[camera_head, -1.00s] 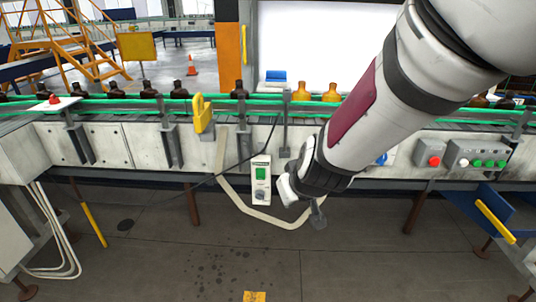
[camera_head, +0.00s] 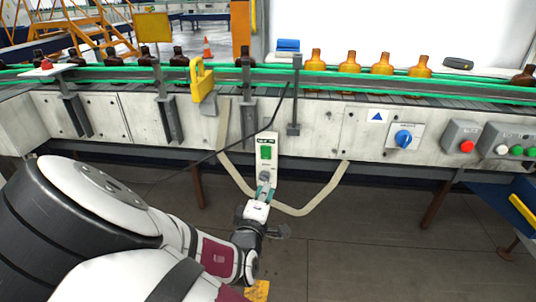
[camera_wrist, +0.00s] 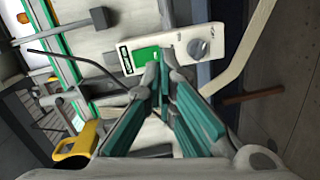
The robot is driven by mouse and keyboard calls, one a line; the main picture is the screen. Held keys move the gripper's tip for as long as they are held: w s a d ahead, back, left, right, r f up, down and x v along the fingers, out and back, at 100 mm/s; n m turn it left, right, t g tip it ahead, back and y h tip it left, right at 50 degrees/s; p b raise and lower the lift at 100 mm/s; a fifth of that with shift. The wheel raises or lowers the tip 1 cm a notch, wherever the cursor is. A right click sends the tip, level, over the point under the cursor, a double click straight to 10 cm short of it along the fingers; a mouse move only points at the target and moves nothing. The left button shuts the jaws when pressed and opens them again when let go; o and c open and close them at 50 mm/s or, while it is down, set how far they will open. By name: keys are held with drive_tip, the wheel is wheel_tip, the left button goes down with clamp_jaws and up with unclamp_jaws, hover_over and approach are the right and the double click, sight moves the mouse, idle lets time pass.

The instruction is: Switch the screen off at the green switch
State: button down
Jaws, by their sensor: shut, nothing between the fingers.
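A white upright box with a green rectangular switch (camera_head: 266,152) and a grey round knob (camera_head: 265,176) below it hangs on the front of the conveyor. In the wrist view the green switch (camera_wrist: 147,54) and the knob (camera_wrist: 199,48) lie just beyond my fingertips. My gripper (camera_head: 264,188), with teal finger pads, is just below the knob in the head view. It is shut and empty; in the wrist view its fingertips (camera_wrist: 164,72) come together near the box's edge. I cannot tell whether they touch the box. No lit screen can be made out.
A conveyor with green rails (camera_head: 385,83) carries amber bottles (camera_head: 349,63) and dark bottles. A black cable (camera_head: 240,141) and a cream hose (camera_head: 318,207) run close to the box. A blue knob (camera_head: 403,138) and a red button (camera_head: 466,146) are to the right.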

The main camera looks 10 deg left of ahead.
sight(264, 150)
drive_tip(key=shift+s+a+r+n+t+y+b, duration=0.1)
drive_tip(key=shift+s+a+n+t+y+b, duration=0.2)
drive_tip(key=shift+a+n+t, duration=0.4)
drive_tip(key=shift+s+a+r+n+t+y+b, duration=0.15)
drive_tip(key=shift+a+n+t+y, duration=0.25)
drive_tip(key=shift+a+n+t, duration=0.3)
drive_tip(key=shift+w+d, duration=0.15)
drive_tip(key=w, duration=0.4)
drive_tip(key=w+r+b, duration=0.1)
drive_tip(key=w, duration=0.4)
drive_tip(key=w+b, duration=0.1)
drive_tip(key=w, duration=0.3)
drive_tip(key=shift+w+d+r, duration=0.15)
drive_tip(key=shift+d+r, duration=0.05)
drive_tip(key=shift+r, duration=0.05)
drive_tip(key=shift+w, duration=0.2)
drive_tip(key=shift+w+r, duration=0.25)
drive_tip(key=shift+w, duration=0.05)
drive_tip(key=shift+s, duration=0.1)
